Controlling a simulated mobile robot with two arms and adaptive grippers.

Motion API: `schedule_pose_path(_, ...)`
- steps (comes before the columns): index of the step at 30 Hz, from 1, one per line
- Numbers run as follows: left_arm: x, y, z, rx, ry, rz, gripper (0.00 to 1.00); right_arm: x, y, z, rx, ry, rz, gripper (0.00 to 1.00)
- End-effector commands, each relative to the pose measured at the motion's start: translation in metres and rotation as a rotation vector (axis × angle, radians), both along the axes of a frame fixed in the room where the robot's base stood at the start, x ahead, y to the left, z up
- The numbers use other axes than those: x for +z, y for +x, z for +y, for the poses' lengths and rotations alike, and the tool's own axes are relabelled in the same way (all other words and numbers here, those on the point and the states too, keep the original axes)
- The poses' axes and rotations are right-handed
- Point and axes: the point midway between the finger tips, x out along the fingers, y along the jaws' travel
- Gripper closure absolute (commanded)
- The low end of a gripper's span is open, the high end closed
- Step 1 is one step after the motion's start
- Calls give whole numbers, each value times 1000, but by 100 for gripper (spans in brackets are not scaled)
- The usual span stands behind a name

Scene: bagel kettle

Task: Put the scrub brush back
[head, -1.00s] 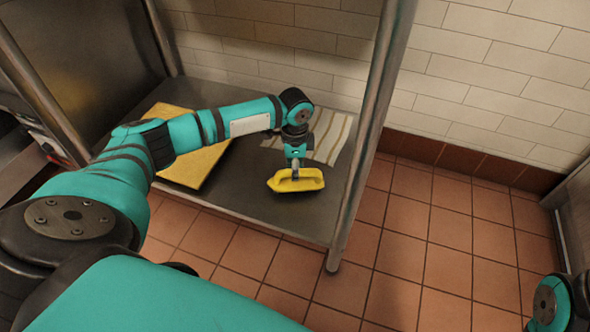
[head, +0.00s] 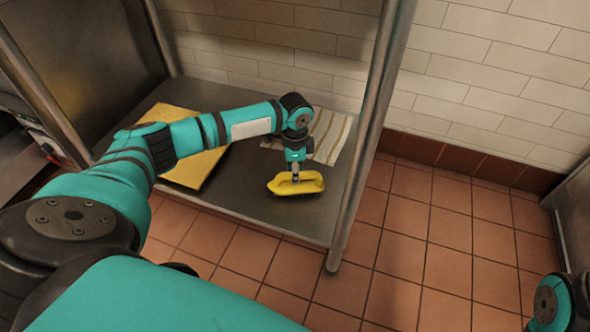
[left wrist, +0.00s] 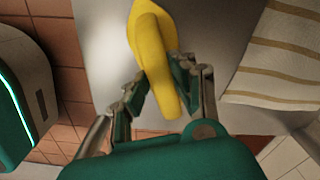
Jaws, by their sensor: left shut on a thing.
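The yellow scrub brush (head: 296,184) is at the front of a low metal shelf (head: 240,205), near its right end. My left gripper (head: 294,172) reaches down from above and is shut on the brush's handle. In the left wrist view the brush (left wrist: 152,50) runs up and away between the two fingers of my left gripper (left wrist: 160,95). I cannot tell whether the brush touches the shelf or hangs just above it. Part of my right arm shows at the lower right of the head view; its gripper is out of view.
A striped cloth (head: 331,137) lies on the shelf behind the brush. A yellow board (head: 192,168) lies on the shelf to the left. A metal post (head: 363,150) stands close to the right of the brush. Tiled floor (head: 430,250) is open at the right.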

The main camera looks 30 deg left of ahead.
Motion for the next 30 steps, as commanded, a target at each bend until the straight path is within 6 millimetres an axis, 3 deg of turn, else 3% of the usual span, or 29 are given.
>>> schedule_pose_path(1, -1, 0, 0, 0, -1, -1, 100, 0, 0, 0, 0, 0, 0, 0)
schedule_pose_path(2, -1, 0, 0, 0, -1, -1, 74, 0, 0, 0, 0, 0, 1, 0)
schedule_pose_path(8, -1, 0, 0, 0, 1, -1, 49, -1, 0, 0, 0, 0, 2, 0)
schedule_pose_path(19, 8, 1, 1, 0, 0, -3, 49, -2, 1, 0, -2, -2, 9, 0)
schedule_pose_path(30, 81, 2, 1, 0, -1, -6, 49, -1, 1, 0, 0, 0, 4, 0)
